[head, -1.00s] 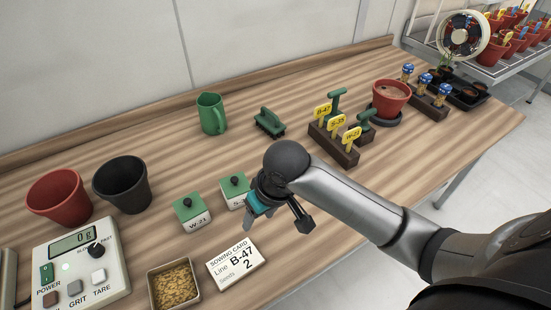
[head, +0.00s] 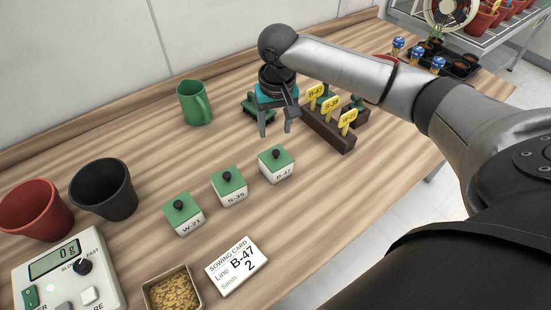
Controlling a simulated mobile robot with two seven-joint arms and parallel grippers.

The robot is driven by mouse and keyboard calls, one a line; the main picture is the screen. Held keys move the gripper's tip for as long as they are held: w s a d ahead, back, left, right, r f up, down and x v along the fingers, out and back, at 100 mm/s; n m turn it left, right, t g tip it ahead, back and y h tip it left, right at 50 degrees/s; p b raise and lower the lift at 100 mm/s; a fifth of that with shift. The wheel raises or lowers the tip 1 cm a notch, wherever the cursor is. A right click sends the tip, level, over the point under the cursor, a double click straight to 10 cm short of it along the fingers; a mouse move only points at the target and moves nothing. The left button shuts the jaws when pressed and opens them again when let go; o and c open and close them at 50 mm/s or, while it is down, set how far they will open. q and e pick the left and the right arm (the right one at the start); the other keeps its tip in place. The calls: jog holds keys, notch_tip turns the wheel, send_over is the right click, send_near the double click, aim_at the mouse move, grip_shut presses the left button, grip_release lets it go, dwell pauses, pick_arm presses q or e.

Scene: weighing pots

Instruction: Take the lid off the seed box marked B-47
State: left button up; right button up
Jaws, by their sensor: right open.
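The seed box marked B-47 (head: 278,175) is a small white box at the right end of a row of three. Its green lid (head: 267,157) with a black knob is on it. My right gripper (head: 275,132) is open and empty, fingers pointing down, just beyond the box in the picture and apart from it. The matching boxes S-35 (head: 231,198) and W-21 (head: 187,224) stand to its left, lids on. The sowing card (head: 236,266) reads line B-47, seeds 2. My left gripper is not in view.
A rack with yellow tags (head: 325,130) stands right of my gripper. A green brush (head: 250,111) is partly hidden behind it. A green mug (head: 194,103), black pot (head: 103,190), red pot (head: 35,208), scale (head: 105,273) and seed tray (head: 172,290) stand leftward.

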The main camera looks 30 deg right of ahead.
send_over(276, 152)
jog(key=f, duration=0.4)
jog(key=shift+s+a+b, duration=0.15)
jog(key=shift+a+b, duration=0.1)
jog(key=shift+b, duration=0.1)
jog(key=f, duration=0.1)
jog(key=f+b, duration=0.1)
jog(key=f, duration=0.3)
jog(key=shift+d+b, duration=0.3)
jog(key=shift+b, duration=0.1)
grip_shut()
